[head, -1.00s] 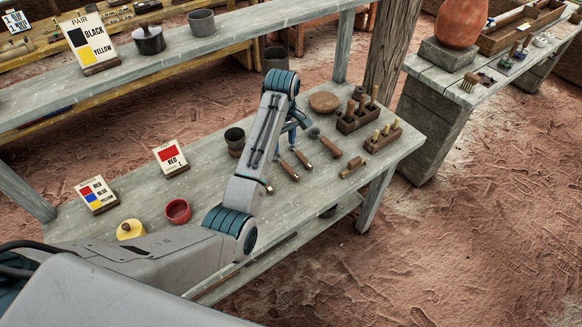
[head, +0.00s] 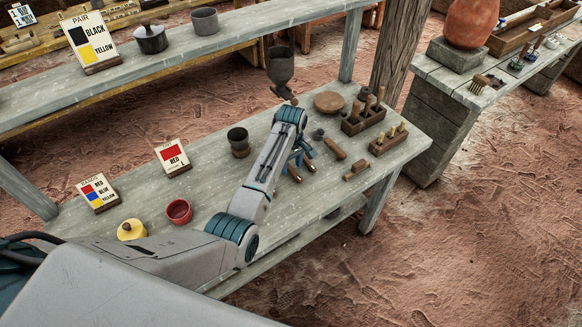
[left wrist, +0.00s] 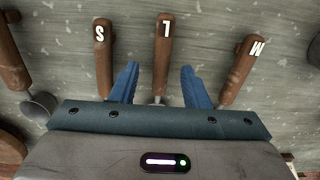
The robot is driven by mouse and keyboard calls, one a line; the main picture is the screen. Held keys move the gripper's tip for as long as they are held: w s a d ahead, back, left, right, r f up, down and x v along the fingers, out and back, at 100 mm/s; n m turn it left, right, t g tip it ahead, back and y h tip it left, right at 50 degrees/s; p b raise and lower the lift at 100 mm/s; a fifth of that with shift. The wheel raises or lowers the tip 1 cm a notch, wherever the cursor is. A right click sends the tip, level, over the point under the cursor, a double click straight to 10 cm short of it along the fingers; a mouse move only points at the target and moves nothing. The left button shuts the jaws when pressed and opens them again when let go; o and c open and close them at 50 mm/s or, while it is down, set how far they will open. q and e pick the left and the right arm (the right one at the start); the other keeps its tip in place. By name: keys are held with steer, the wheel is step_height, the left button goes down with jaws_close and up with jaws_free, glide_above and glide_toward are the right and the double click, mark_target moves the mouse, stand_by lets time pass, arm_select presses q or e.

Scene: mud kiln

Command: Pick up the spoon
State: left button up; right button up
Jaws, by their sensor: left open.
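Several wooden-handled tools lie side by side on the grey table. In the left wrist view, three handles are marked S (left wrist: 104,50), L (left wrist: 164,50) and M (left wrist: 243,70). Their heads are mostly hidden under my gripper, so I cannot tell which is the spoon. Another wooden handle with a round grey head (left wrist: 38,106) lies at the left. My left gripper (left wrist: 162,82) is open, with the L tool's thin neck showing between its blue fingers. In the head view, the left gripper (head: 300,160) is over the handles, partly hidden by its arm. My right gripper is out of view.
Toolblocks (head: 364,116) and (head: 388,139), a small brush (head: 357,170) and a round board (head: 328,102) are nearby. A dark cup (head: 238,141), red bowl (head: 179,210) and yellow pot (head: 131,229) stand left.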

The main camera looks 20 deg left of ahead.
arm_select(q)
steer(key=shift+f, duration=0.75)
jaws_close()
steer(key=shift+r, duration=0.15)
